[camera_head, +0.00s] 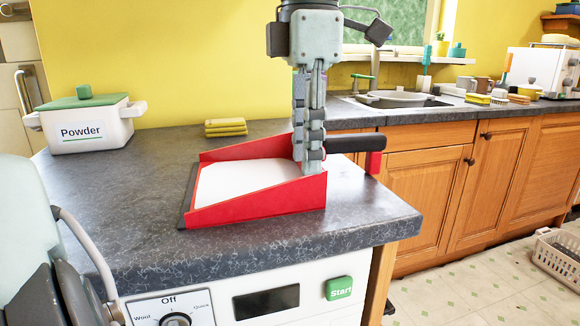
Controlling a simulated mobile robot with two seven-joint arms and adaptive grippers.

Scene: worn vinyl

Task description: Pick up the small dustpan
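The small dustpan (255,205) is red with a pale inside and a dark front lip. It lies flat on the dark countertop, and its black handle (355,144) points right.
A white powder box (85,125) with a green lid stands at the back left of the countertop (130,200). Yellow sponges (225,127) lie behind the dustpan. A white basket (557,262) is on the floor.

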